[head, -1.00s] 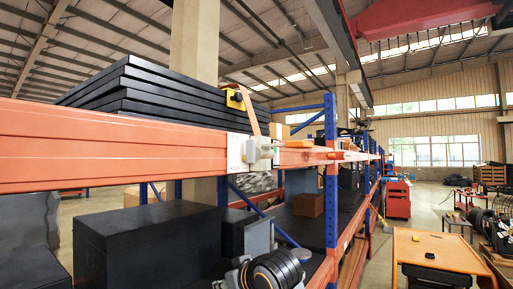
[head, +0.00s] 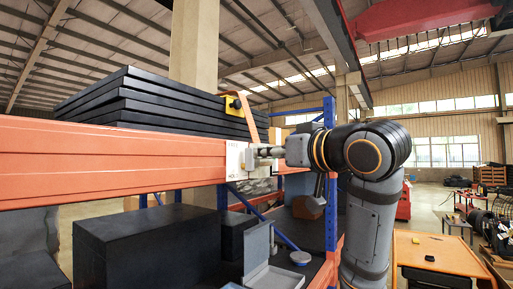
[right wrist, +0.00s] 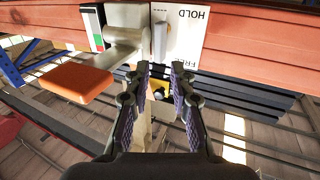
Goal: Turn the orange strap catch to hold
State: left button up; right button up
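A white plate printed HOLD and FREE (right wrist: 196,40) is fixed to the orange shelf beam and appears upside down in the right wrist view. A slim grey catch lever (right wrist: 160,40) stands out over it beside the lettering. My right gripper (right wrist: 161,68) is open, its fingertips on either side of the lever's near end; contact is unclear. In the head view, my right gripper (head: 268,152) is at the plate (head: 236,158), and my arm hides part of the fitting. The orange strap (head: 249,112) runs down from the black panels to the beam. My left gripper is not in view.
A grey arm with an orange block handle (right wrist: 80,82) sticks out beside the plate. The orange beam (head: 110,160) carries stacked black panels (head: 150,100). A blue upright (head: 330,225) stands behind my arm.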

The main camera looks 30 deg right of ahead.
aim_at(252, 153)
jog(key=w+p, duration=0.1)
jog(key=w, duration=0.4)
jog(key=shift+w, duration=0.2)
jog(key=shift+s, duration=0.1)
grip_shut()
